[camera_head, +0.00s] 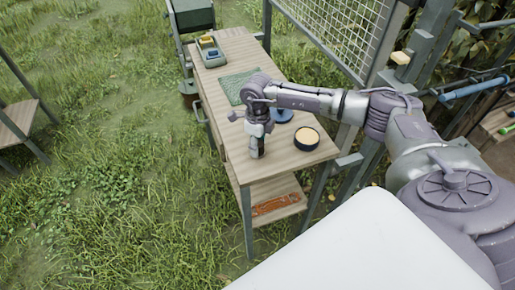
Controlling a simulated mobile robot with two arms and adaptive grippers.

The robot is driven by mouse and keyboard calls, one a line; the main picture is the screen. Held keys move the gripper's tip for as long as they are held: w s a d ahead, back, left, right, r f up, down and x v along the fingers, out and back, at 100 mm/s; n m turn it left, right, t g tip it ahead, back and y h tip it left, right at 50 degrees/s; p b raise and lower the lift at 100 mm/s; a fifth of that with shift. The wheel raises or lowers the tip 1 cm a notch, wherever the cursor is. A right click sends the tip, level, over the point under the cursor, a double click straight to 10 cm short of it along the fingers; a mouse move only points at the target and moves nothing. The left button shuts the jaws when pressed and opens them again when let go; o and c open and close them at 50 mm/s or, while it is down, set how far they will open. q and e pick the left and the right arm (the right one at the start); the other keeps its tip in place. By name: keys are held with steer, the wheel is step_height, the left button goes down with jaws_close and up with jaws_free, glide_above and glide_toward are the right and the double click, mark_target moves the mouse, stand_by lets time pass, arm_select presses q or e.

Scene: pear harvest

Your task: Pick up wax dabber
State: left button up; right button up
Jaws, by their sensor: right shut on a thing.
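My right gripper (257,151) points down over the front part of the wooden table (238,173). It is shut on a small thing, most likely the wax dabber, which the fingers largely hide. I cannot tell whether that thing still touches the tabletop. A round dark tin with a pale yellow filling (306,138), which looks like wax, stands to the right of the gripper. My left gripper is not in view.
A blue round object (282,115) sits behind the gripper, partly hidden by my arm. A green mat (236,87) lies mid-table. A grey holder with yellow and blue parts (210,52) stands at the far end. A wire mesh panel (338,30) rises along the right side.

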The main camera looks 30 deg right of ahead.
mark_target(260, 142)
steer(key=shift+r, duration=0.15)
steer(key=shift+c, duration=0.2)
steer(key=shift+r, duration=0.2)
steer(key=r+b, duration=0.2)
steer(key=r, duration=0.1)
steer(key=shift+s+d+r, duration=0.15)
steer(key=shift+d+r, duration=0.15)
steer(key=shift+d, duration=0.1)
steer(key=s+d+r+b, duration=0.1)
steer(key=s+d+r, duration=0.3)
steer(key=d, duration=0.1)
steer(key=s+d+r+b, duration=0.1)
steer(key=d+r, duration=0.1)
steer(key=d, duration=0.1)
steer(key=shift+s+b, duration=0.35)
steer(key=shift+s, duration=0.05)
steer(key=shift+s+d+r, duration=0.3)
steer(key=shift+d+r, duration=0.1)
steer(key=shift+d, duration=0.05)
steer(key=o, duration=0.5)
steer(key=c, duration=0.4)
steer(key=shift+a, duration=0.1)
